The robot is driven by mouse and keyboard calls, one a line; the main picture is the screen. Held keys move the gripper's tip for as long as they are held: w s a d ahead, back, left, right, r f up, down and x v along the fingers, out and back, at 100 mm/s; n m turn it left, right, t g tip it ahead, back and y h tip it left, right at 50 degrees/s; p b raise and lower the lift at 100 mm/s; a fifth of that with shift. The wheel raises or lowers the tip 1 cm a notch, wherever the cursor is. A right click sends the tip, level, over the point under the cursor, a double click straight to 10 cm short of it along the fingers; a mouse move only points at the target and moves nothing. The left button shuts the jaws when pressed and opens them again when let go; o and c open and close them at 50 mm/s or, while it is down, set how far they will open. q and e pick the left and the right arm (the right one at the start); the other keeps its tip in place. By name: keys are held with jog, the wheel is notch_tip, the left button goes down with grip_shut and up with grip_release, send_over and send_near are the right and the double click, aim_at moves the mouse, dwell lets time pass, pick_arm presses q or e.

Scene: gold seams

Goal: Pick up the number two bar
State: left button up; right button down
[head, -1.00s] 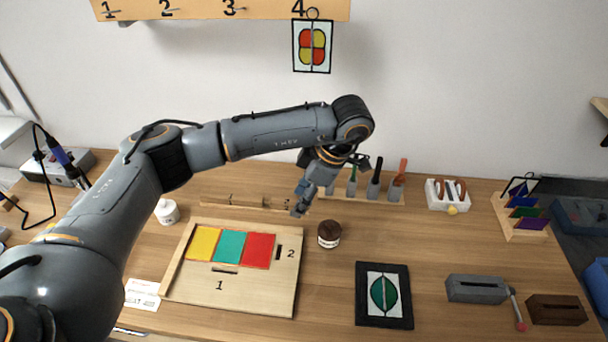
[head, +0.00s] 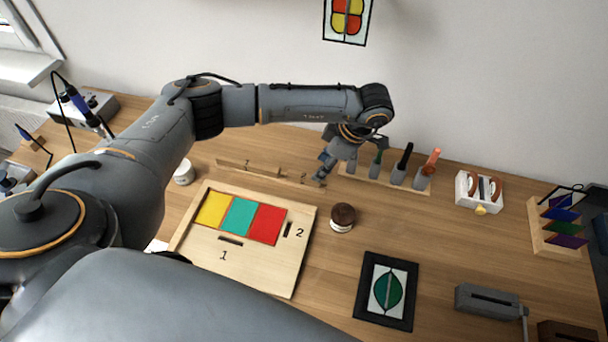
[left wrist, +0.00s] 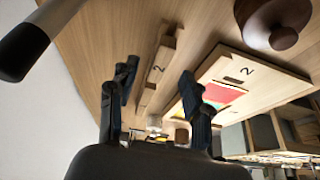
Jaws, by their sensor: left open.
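The number two bar (left wrist: 157,68) is a pale wooden strip marked 2. In the left wrist view it lies on the table beyond my fingers, in the gap between them. In the head view the bar (head: 298,178) lies behind the wooden board, at the right end of a row with a bar marked 1 (head: 245,167). My left gripper (head: 322,178) is just right of the number two bar, pointing down; it also shows in the left wrist view (left wrist: 160,72). Its fingers are apart and empty. My right gripper is not in view.
The wooden board (head: 262,269) holds yellow, teal and red tiles. A brown-lidded jar (head: 342,217) stands in front of my left gripper. A rack of upright tools (head: 385,180) is close on its right. A black-framed leaf panel (head: 386,290) lies at front right.

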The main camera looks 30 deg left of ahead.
aim_at(304, 180)
pick_arm(q)
jog(key=shift+s+a+f, duration=0.1)
jog(key=shift+f, duration=0.15)
jog(key=p+x, duration=0.1)
jog(key=x, duration=0.1)
jog(key=p+x, duration=0.1)
jog(key=x, duration=0.1)
jog(key=shift+s+f+p, duration=0.1)
jog(key=shift+s+p, duration=0.15)
jog(key=shift+p, duration=0.1)
jog(key=shift+a+f, duration=0.15)
jog(key=shift+f, duration=0.05)
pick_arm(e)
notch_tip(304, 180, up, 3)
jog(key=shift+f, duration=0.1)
pick_arm(q)
grip_shut()
